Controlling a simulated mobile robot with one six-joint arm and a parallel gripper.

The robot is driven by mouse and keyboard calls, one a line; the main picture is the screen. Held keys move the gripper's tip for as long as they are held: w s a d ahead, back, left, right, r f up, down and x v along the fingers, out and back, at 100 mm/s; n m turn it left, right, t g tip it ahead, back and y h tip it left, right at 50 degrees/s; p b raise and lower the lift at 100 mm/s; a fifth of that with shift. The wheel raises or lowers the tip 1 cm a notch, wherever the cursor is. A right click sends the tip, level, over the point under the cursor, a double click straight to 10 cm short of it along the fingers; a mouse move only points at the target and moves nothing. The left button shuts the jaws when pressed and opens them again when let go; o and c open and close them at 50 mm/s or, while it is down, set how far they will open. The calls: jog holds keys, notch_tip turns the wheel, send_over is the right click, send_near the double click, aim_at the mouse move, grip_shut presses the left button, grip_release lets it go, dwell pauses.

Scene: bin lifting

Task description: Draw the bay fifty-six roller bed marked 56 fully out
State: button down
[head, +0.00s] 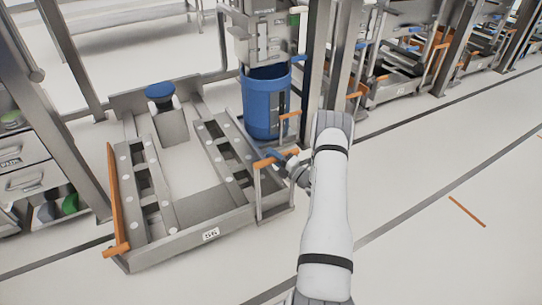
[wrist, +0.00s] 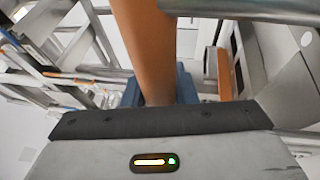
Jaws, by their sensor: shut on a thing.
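The grey roller bed (head: 222,237) stands out from its bay into the aisle, with two roller tracks and a small white label (head: 211,234) on its front edge, too small to read surely. An orange bar (head: 113,190) runs along its left side. An orange handle (head: 262,163) stands on a frame at its right front corner. My gripper (head: 277,158) is shut on this handle. In the wrist view the orange handle (wrist: 146,45) rises from my gripper; the fingertips are hidden there.
A blue bin (head: 262,105) stands behind the handle, below a lifting unit. A blue-topped post (head: 160,95) rises at the bed's back. Steel uprights flank the bay and drawers (head: 25,180) stand left. The floor on the right is mostly clear.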

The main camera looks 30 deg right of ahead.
jog(key=shift+a, duration=0.1)
jog(key=c, duration=1.2)
grip_release()
jog(key=shift+o, duration=0.2)
jog(key=p+v, duration=0.1)
jog(key=v, duration=0.6)
jog(key=shift+s+d+p, duration=0.2)
jog(key=shift+s+p, duration=0.1)
jog(key=shift+p, duration=0.05)
jog(key=shift+f, duration=0.15)
